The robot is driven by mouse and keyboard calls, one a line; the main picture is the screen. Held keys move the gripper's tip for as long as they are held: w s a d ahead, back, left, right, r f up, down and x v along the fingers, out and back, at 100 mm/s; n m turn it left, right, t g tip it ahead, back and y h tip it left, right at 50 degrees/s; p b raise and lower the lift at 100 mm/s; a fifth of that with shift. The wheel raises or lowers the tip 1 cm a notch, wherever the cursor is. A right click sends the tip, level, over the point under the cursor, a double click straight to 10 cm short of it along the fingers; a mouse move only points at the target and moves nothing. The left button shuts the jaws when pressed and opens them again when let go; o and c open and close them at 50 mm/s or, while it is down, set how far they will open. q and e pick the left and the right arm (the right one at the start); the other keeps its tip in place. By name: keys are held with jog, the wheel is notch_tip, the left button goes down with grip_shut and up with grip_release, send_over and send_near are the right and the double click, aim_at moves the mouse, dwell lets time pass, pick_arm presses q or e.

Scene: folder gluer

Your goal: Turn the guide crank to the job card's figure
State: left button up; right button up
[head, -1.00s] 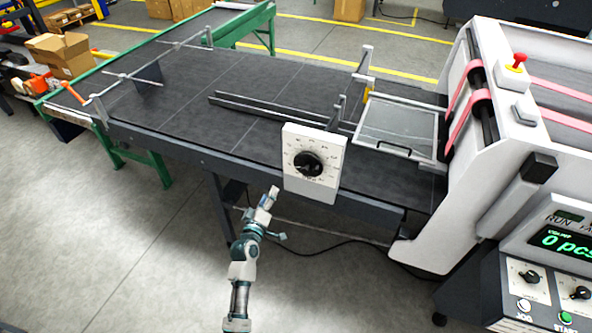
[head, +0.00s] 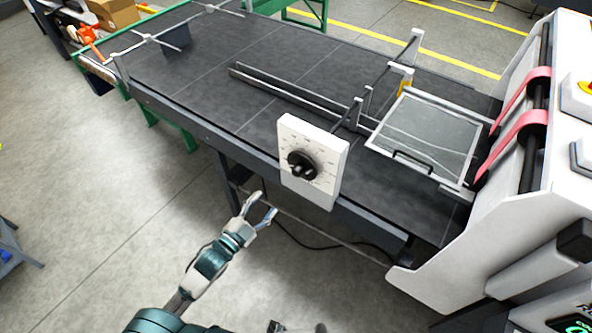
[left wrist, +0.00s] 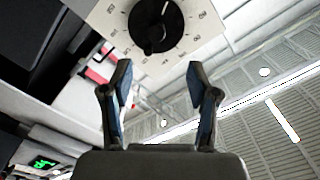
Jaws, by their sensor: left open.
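The guide crank (head: 302,165) is a black round knob on a white dial plate (head: 325,150) fixed to the front side of the dark feed table. In the left wrist view the crank (left wrist: 155,25) and the plate's printed scale show at the top, beyond the fingertips. My left gripper (head: 262,208) is open and empty, below and left of the plate, apart from the crank. Its two fingers (left wrist: 160,80) stand wide apart in the left wrist view. The job card cannot be made out in these frames. My right gripper cannot be made out.
The feed table (head: 215,95) carries long guide rails (head: 290,92) and a clear hinged cover (head: 430,135). The white machine housing (head: 480,240) stands at the right, with a green display (head: 578,326) at the lower corner. Floor in front of the table is free on the left.

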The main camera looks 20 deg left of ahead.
pick_arm(q)
send_near(294, 174)
jog(key=x, duration=0.3)
jog(key=d+p+x, duration=0.1)
jog(key=x, duration=0.6)
jog(key=shift+d, duration=0.5)
jog(key=shift+w+a, duration=0.2)
jog(key=shift+a, duration=0.05)
jog(key=a, duration=0.2)
jog(key=shift+w+a+f, duration=0.15)
jog(key=shift+a+f, duration=0.05)
jog(key=shift+a, duration=0.2)
jog(key=shift+c, duration=0.5)
jog(key=shift+d, duration=0.1)
jog(key=c, duration=0.4)
jog(key=shift+d+r, duration=0.1)
jog(key=shift+d, duration=0.3)
jog(key=c, duration=0.4)
jog(key=shift+d+r, duration=0.2)
jog(key=shift+d, duration=0.35)
grip_shut()
jog(key=shift+a, duration=0.25)
jog(key=shift+r+n+p, duration=0.15)
jog(key=shift+n+p, duration=0.25)
jog(key=shift+p, duration=0.45)
pick_arm(e)
jog(key=r, duration=0.2)
jog(key=a+r, duration=0.1)
jog(key=shift+w, duration=0.4)
